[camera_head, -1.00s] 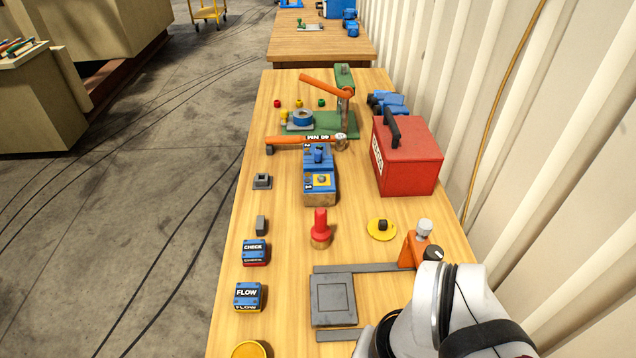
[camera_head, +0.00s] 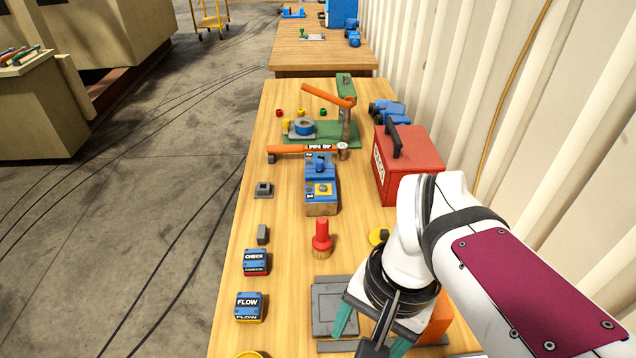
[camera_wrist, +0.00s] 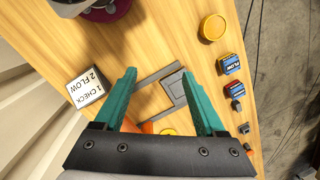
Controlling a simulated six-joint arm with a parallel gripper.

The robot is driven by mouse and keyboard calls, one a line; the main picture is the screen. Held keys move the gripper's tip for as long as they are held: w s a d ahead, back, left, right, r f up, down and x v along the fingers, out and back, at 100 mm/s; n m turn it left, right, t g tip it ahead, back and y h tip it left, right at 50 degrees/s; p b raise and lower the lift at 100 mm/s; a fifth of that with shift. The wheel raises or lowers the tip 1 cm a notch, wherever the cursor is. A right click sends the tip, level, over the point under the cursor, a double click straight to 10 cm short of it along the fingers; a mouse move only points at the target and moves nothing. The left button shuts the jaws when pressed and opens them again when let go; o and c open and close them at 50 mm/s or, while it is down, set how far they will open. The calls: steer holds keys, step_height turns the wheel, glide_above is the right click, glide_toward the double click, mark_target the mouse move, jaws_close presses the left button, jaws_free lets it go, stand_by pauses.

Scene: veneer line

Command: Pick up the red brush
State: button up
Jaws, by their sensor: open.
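The red brush (camera_head: 321,238) stands upright on the wooden table, its red handle up and its tan bristle end down. It is left of the red toolbox and in front of the blue block device. My gripper (camera_head: 370,330) is in front of the brush and to its right, above the grey plate. In the wrist view my gripper (camera_wrist: 165,100) has its two teal fingers spread apart with nothing between them. The brush is not seen in the wrist view.
The grey plate (camera_head: 335,297) lies close to the brush. Blue CHECK (camera_head: 256,262) and FLOW (camera_head: 249,306) blocks sit along the left edge. The red toolbox (camera_head: 412,165) stands behind my arm. An orange-handled torque wrench (camera_head: 300,149) lies farther back. Bare wood surrounds the brush.

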steer(key=w+r+m, duration=0.3)
steer(key=w+m, duration=0.1)
steer(key=w, duration=1.3)
steer(key=m+h, duration=0.2)
steer(key=m, duration=0.3)
glide_above(322, 233)
steer(key=w, duration=0.2)
step_height(322, 233, down, 9)
steer(key=f, duration=1.5)
steer(key=shift+s, duration=0.25)
jaws_close()
